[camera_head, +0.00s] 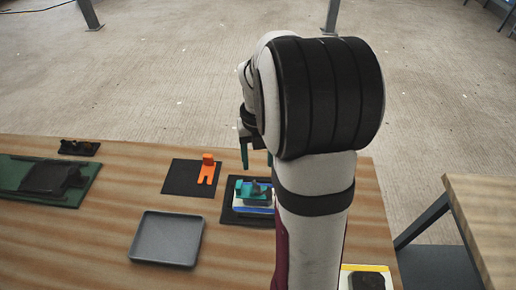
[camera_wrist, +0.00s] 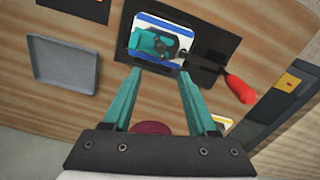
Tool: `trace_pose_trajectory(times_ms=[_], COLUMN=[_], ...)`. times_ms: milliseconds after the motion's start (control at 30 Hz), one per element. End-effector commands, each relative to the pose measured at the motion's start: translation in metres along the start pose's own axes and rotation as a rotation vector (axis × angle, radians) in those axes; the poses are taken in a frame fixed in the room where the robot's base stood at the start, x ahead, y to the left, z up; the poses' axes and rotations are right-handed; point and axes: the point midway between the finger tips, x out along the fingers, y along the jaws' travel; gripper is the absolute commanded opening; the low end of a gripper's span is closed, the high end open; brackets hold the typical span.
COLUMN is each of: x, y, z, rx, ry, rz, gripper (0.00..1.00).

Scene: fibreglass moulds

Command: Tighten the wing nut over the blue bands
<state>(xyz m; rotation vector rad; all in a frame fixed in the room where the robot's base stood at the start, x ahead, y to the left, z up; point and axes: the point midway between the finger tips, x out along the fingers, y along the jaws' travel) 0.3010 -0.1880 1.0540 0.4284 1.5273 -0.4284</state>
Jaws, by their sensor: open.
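A white block with blue bands (camera_head: 252,209) sits on a dark mat on the wooden table, left of my arm. It also shows at the top of the wrist view (camera_wrist: 146,19). A teal piece (camera_wrist: 146,42) lies on it with a dark metal part (camera_wrist: 181,42), from which a red handle (camera_wrist: 240,88) sticks out to the right. I cannot make out a clear wing nut shape. My gripper (camera_wrist: 159,71) is open and empty, its teal fingers pointing towards the block's near edge. In the head view my gripper (camera_head: 257,155) is above the table, partly hidden by my arm.
A grey tray (camera_head: 166,239) lies left of the block. An orange forked piece (camera_head: 207,169) is on a black mat behind. A green board (camera_head: 20,175) with a dark block is far left. A yellow-edged item (camera_head: 366,268) is at the near right. A second table (camera_head: 490,210) stands right.

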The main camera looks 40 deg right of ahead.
Motion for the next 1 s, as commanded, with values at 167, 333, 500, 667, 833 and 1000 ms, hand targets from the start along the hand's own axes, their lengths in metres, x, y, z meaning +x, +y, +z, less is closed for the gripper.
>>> trace_pose_trajectory(times_ms=[167, 333, 500, 667, 833, 1000], x=[-0.034, -0.043, -0.042, -0.042, -0.042, -0.042], y=[0.0, 0.0, 0.0, 0.0, 0.0, 0.0], z=[0.001, 0.0, 0.0, 0.0, 0.001, 0.003], rx=[-0.001, 0.0, 0.0, -0.202, -1.057, -2.021], ry=[-0.003, 0.001, 0.001, 0.001, 0.001, 0.0], rz=[0.0, 0.0, 0.0, 0.0, 0.0, 0.0], gripper=[0.58, 0.58, 0.58, 0.58, 0.58, 0.58])
